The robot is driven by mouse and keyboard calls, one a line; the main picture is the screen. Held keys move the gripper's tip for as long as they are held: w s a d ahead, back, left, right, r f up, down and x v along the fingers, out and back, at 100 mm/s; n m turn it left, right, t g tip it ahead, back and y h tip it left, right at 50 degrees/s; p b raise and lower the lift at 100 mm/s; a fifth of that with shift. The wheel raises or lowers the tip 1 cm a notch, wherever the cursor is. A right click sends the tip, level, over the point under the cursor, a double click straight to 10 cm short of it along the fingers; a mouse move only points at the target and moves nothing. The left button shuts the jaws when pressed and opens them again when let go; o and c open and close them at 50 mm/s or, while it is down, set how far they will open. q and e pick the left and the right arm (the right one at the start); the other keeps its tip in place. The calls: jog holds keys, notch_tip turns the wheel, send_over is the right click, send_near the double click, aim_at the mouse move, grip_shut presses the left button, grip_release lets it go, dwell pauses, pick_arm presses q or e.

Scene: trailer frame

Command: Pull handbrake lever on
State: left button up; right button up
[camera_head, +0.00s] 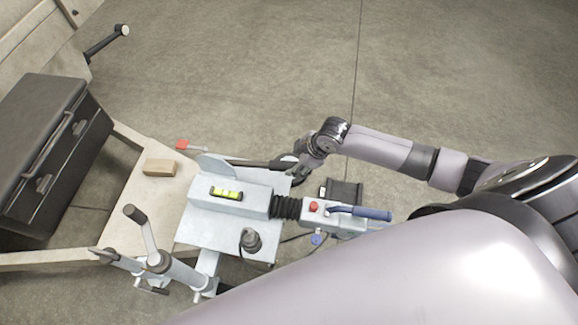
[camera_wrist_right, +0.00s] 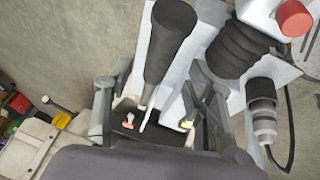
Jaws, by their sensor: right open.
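The handbrake lever (camera_head: 250,163) has a dark grip and lies roughly level along the far side of the grey coupling housing. In the right wrist view its thick black grip (camera_wrist_right: 170,40) runs down from the top edge and tapers to a thin light rod. My right gripper (camera_head: 302,168) is at the right end of the lever. In the wrist view its two fingers are spread, one on each side of the grip in the picture. Whether they touch it I cannot tell. My left gripper is not in view.
A blue-handled coupling head (camera_head: 360,212) with a red button (camera_head: 313,207) is close by, behind black bellows (camera_head: 285,206). A yellow-green level (camera_head: 226,194) lies on the housing. The jockey-wheel crank (camera_head: 140,228), wooden block (camera_head: 160,168) and black toolbox (camera_head: 40,130) are left. Floor beyond is clear.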

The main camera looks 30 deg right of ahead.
aim_at(291, 165)
jog(key=b+x, duration=0.1)
jog(key=x, duration=0.5)
jog(key=shift+f, duration=0.1)
grip_shut()
dwell(0.6)
